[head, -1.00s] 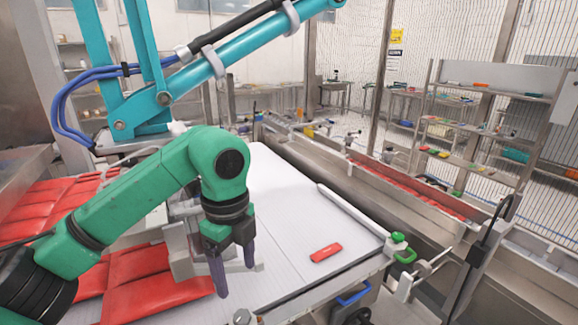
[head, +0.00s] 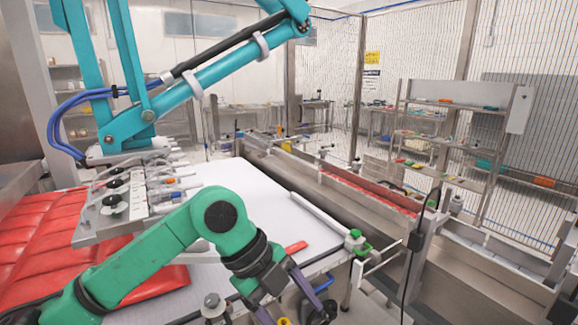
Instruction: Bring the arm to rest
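My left arm is green and comes in from the lower left of the head view. Its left gripper (head: 291,312) is at the bottom edge, past the front edge of the white table (head: 262,190). Its dark fingers are spread apart, with nothing seen between them; the tips are near or beyond the picture's edge. My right gripper is not in view. A red block (head: 296,247) lies on the white table, partly hidden behind the green wrist.
The teal vacuum picker (head: 200,80) stands over the table's left side, its suction-cup head (head: 135,200) above red packs (head: 45,235). A steel conveyor (head: 340,195) with red contents runs along the right. A green-knobbed clamp (head: 355,240) sits at the table corner.

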